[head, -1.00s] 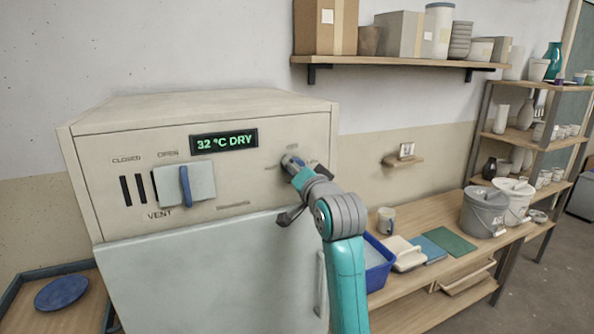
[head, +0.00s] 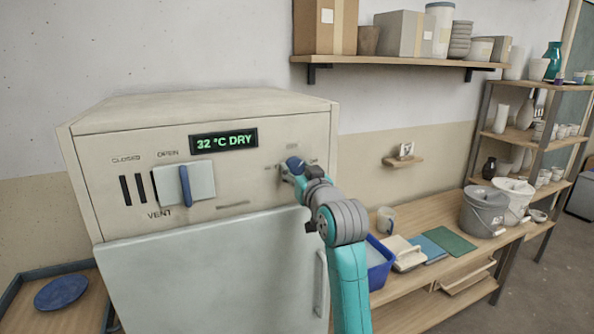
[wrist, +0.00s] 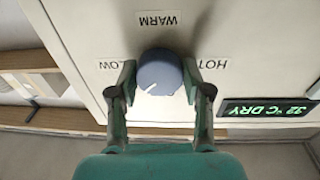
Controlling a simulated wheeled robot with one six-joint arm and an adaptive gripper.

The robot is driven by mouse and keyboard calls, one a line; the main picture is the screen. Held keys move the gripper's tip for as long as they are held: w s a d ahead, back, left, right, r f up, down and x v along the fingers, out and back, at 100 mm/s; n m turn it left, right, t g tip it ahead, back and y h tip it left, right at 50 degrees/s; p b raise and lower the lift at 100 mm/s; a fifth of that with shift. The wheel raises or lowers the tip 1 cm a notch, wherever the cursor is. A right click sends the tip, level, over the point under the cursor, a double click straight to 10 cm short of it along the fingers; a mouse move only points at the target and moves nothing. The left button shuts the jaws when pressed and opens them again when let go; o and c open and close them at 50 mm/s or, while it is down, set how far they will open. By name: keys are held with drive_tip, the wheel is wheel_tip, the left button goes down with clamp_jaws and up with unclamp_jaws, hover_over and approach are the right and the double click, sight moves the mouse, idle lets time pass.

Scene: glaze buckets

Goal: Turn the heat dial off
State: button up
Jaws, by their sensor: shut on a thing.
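The heat dial (wrist: 158,70) is a round blue knob on the pale front panel of the drying cabinet (head: 235,203). In the wrist view, which is upside down, the LOW label (wrist: 121,65), WARM label (wrist: 158,18) and HOT label (wrist: 212,65) surround it. Its white pointer line points to the lower left of that picture, between LOW and the pale patch below the dial, whose wording is hidden. My gripper (wrist: 160,78) is shut on the dial, one finger on each side. The dial (head: 294,163) also shows at the panel's right in the head view.
The display (head: 224,141) reads 32 °C DRY. A blue vent handle (head: 185,186) is at the panel's left. The cabinet door is below. A workbench with a blue tub (head: 378,277) and grey bucket (head: 484,212) stands right. A shelf hangs above.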

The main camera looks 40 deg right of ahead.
drive_tip(key=n, duration=0.5)
drive_tip(key=shift+f, duration=0.1)
drive_tip(key=n, duration=0.4)
drive_tip(key=shift+d+t+y, duration=0.1)
drive_tip(key=shift+t+y, duration=0.2)
drive_tip(key=shift+y, duration=0.1)
drive_tip(key=shift+n, duration=0.5)
drive_tip(key=o, duration=1.2)
drive_tip(key=shift+c, duration=0.2)
drive_tip(key=r+v, duration=0.1)
drive_tip(key=v, duration=1.1)
drive_tip(key=shift+f, duration=0.45)
drive_tip(key=shift+f, duration=0.1)
